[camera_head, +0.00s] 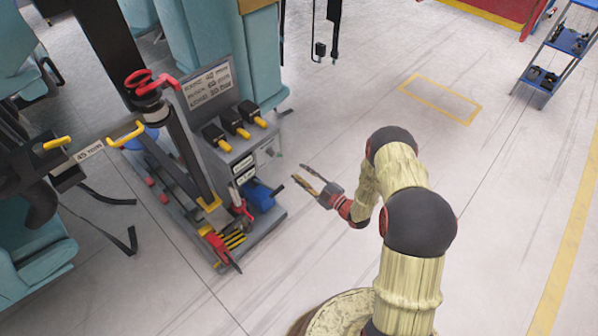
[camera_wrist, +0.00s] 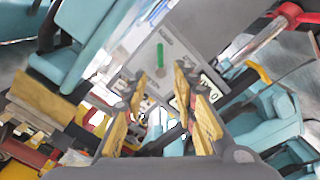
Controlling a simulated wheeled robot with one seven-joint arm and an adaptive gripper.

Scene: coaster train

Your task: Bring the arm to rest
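My arm reaches in from the bottom right of the head view, with a cream sleeve and dark round joints. My gripper (camera_head: 299,173) is at its end, above the pale floor and to the right of the grey wheeled cart. Its two tan fingers are apart, with nothing seen between them. In the wrist view the tan finger pads (camera_wrist: 160,112) also stand apart, with a gap between them.
The grey cart (camera_head: 273,213) carries yellow-tipped black devices (camera_head: 232,122), a sign and a blue item (camera_head: 260,195). Teal seats (camera_head: 38,245) stand at the left. A blue shelf (camera_head: 567,42) stands far right. Open floor (camera_head: 500,190) lies right of the arm.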

